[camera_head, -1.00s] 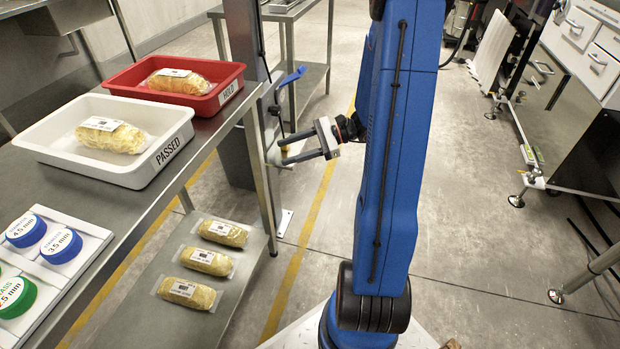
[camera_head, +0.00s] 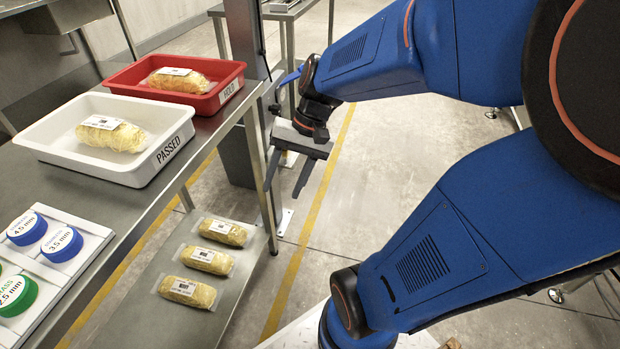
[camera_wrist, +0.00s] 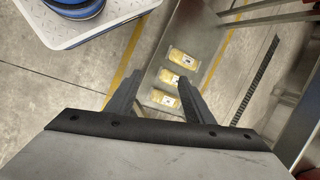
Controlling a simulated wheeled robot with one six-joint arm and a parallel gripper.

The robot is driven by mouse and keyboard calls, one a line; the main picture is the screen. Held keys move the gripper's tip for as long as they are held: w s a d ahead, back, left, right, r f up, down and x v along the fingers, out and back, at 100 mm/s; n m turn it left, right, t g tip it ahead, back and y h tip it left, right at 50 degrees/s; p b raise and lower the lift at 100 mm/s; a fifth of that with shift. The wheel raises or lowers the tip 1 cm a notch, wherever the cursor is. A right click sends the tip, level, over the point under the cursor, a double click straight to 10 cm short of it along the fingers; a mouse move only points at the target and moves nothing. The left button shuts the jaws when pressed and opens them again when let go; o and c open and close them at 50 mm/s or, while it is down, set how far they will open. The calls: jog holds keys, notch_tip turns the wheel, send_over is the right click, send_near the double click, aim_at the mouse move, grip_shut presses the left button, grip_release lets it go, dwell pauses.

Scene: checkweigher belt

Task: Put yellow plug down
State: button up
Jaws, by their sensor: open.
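I see no yellow plug in either view. My gripper (camera_head: 283,188) is open and empty, with its fingers pointing down beside the right end of the steel table. In the wrist view my gripper (camera_wrist: 160,80) shows both fingers apart with nothing between them. A white case (camera_head: 75,285) on the table holds round plugs: a blue one marked 4.5 mm (camera_head: 27,229), a blue one marked 3.5 mm (camera_head: 62,245) and a green one marked 2.5 mm (camera_head: 15,297). The case is cut off by the left picture edge.
A white PASSED tray (camera_head: 143,170) and a red HOLD tray (camera_head: 222,92) each hold a wrapped pack. Wrapped packs (camera_head: 206,260) lie on the lower shelf (camera_head: 150,328), also seen in the wrist view (camera_wrist: 148,118). A table leg (camera_head: 262,165) stands close to my gripper. Open floor lies right of it.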

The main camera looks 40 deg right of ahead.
jog(key=s+d+r+n+t+h, duration=0.2)
jog(key=s+r+n+t+h, duration=0.2)
jog(key=s+r+n+h, duration=0.1)
jog(key=shift+s+d+r+n, duration=0.25)
jog(key=shift+s+n, duration=0.35)
jog(key=shift+s, duration=0.4)
dwell(0.7)
